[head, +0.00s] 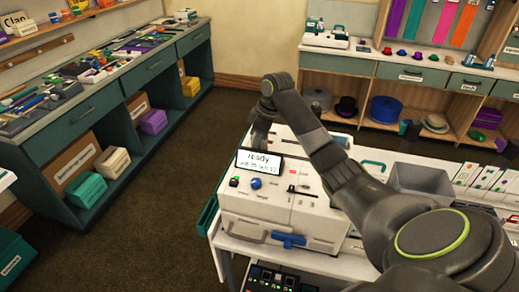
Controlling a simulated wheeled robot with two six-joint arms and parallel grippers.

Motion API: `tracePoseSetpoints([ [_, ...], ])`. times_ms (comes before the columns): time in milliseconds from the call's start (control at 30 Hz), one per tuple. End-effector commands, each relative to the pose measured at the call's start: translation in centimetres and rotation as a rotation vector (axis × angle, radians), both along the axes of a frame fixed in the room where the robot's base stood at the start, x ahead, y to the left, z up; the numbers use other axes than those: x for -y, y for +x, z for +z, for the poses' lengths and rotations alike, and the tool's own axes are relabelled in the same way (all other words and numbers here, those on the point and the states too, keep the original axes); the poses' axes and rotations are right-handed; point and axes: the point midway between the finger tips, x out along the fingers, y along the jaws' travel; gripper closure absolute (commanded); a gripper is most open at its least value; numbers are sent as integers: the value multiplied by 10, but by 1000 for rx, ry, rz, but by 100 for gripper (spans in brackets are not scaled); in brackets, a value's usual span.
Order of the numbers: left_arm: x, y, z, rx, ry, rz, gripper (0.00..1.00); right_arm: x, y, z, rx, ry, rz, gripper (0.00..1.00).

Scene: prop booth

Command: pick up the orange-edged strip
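I cannot make out the orange-edged strip for certain. Several white pieces with coloured edges (487,180) stand in a row at the right of the white table, too small to tell which edge is orange. My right arm reaches in from the lower right across a white machine. Its gripper end (259,132) points down at the machine's far left, behind the display. The fingertips are hidden or too small to read, and I see nothing held. My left gripper is not in view.
The white machine (243,205) has a display (260,165) reading "ready" and a blue handle (288,240). A grey open bin (408,180) stands right of it, partly behind my arm. Cluttered benches line the left (95,113) and back. The brown floor (170,215) between is clear.

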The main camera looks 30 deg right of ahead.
Motion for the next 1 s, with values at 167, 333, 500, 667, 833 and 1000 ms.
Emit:
tracePoseSetpoints([
  [167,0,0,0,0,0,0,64,0,0,1,0,0,0,100],
  [333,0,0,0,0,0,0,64,0,0,1,1,1,0,100],
  [500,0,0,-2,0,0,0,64,0,1,4,3,0,0,100],
  [667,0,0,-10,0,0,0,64,1,1,25,7,-1,1,100],
  [833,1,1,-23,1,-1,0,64,0,2,64,8,-2,0,100],
  [1000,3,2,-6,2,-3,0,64,0,0,93,-1,1,-1,100],
])
